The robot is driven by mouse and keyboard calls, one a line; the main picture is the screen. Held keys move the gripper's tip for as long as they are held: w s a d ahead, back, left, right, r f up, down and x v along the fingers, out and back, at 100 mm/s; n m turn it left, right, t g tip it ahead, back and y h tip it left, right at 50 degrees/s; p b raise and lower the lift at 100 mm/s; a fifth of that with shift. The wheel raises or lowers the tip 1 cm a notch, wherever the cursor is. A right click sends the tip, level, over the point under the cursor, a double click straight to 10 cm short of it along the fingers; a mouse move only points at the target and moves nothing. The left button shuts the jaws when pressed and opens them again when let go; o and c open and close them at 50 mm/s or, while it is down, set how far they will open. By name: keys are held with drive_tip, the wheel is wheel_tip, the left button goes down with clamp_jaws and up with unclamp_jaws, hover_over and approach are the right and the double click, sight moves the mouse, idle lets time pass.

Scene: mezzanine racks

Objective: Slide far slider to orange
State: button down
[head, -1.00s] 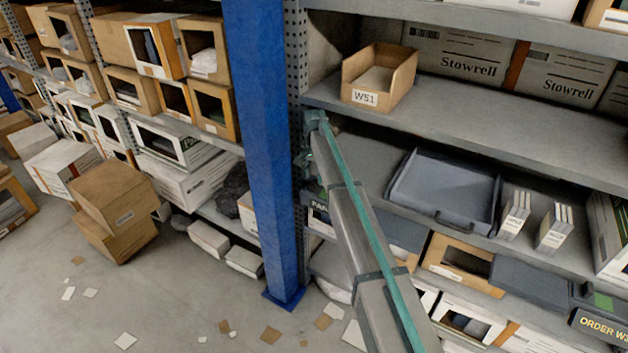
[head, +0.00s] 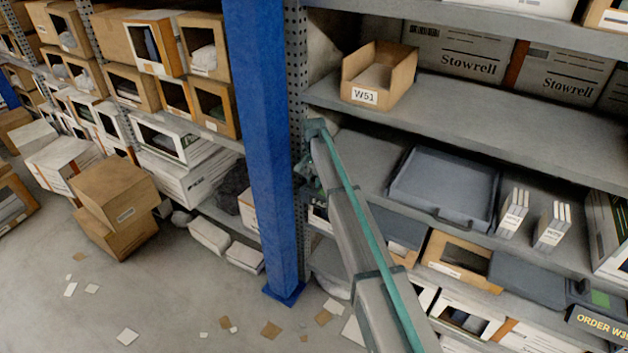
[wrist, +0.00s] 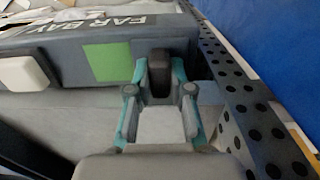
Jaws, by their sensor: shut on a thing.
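In the wrist view, a dark grey control box labelled FAR BAY (wrist: 130,22) carries a green patch (wrist: 107,62) and a dark upright slider knob (wrist: 159,72). My gripper (wrist: 160,82), with teal-edged fingers, is shut on this knob, just right of the green patch. No orange mark shows on the visible part of the box. In the head view my arm hides most of the box, and my gripper is too small and covered to make out clearly.
A blue upright post (head: 262,150) and a perforated rack post (wrist: 240,95) stand close to the right of my gripper in the wrist view. A white block (wrist: 28,73) sits left of the green patch. A grey tray (head: 445,190) and a W51 bin (head: 364,96) rest on shelves.

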drive_tip(key=s+d, duration=0.1)
drive_tip(key=d, duration=0.2)
drive_tip(key=s+d, duration=0.1)
drive_tip(key=d, duration=0.1)
drive_tip(key=shift+s+d+b, duration=0.2)
drive_tip(key=shift+s+b, duration=0.1)
drive_tip(key=shift+b, duration=0.1)
drive_tip(key=c, duration=1)
unclamp_jaws()
drive_tip(key=shift+d, duration=0.15)
drive_tip(key=shift+c, duration=0.2)
drive_tip(key=shift+r, duration=0.6)
wheel_tip(320, 180, up, 11)
drive_tip(key=shift+f, duration=0.1)
